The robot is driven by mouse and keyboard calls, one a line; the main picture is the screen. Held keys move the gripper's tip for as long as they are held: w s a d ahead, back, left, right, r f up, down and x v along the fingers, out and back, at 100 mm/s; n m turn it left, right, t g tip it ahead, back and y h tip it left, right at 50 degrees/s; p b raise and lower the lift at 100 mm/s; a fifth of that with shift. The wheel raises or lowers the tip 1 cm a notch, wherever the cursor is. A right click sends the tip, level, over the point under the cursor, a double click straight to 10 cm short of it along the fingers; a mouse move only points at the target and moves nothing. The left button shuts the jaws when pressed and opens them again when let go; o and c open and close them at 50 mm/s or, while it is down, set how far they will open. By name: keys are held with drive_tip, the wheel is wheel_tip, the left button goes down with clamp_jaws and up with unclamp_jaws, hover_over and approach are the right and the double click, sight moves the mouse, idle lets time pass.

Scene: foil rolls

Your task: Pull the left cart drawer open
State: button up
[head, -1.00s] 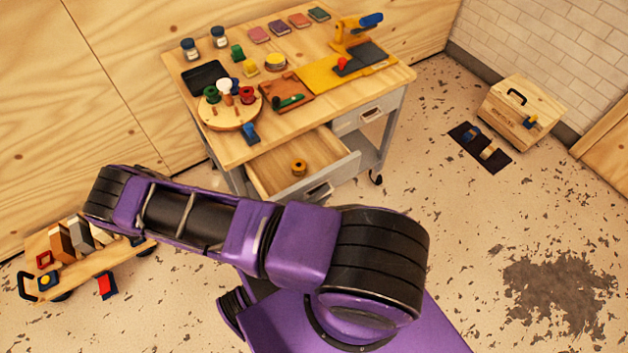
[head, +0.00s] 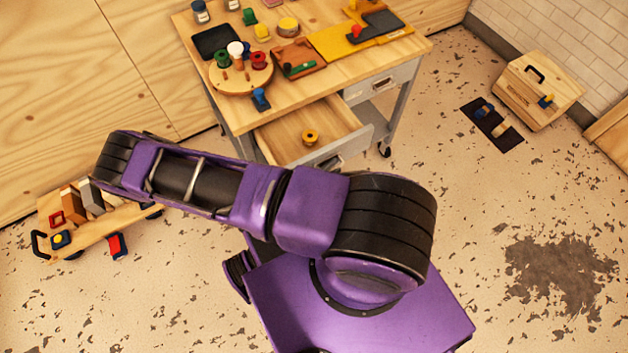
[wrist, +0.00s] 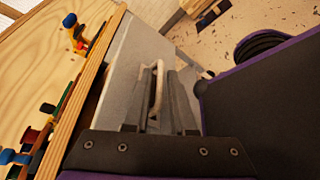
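The cart (head: 335,86) is a wooden-topped workbench with grey drawers. Its left drawer (head: 275,141) stands out from the cart, open, with an orange-and-dark roll (head: 310,137) inside. The handle (head: 331,163) on its front is partly hidden by my purple arm. My gripper is hidden behind the arm in the head view. In the wrist view my gripper (wrist: 163,108) is at a grey drawer front (wrist: 130,58). Its two dark fingers stand apart, with the metal handle (wrist: 158,85) between them and some space visible beside it. Contact with the handle cannot be made out.
The right drawer (head: 381,84) is shut. Spools and tools lie on the cart top. A low wooden trolley (head: 95,232) stands at the left. A wooden box (head: 537,92) and dark mat (head: 484,138) are at the right. The floor right of my base is open.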

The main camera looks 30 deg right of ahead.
drive_tip(key=v, duration=1.6)
drive_tip(key=shift+a, duration=0.4)
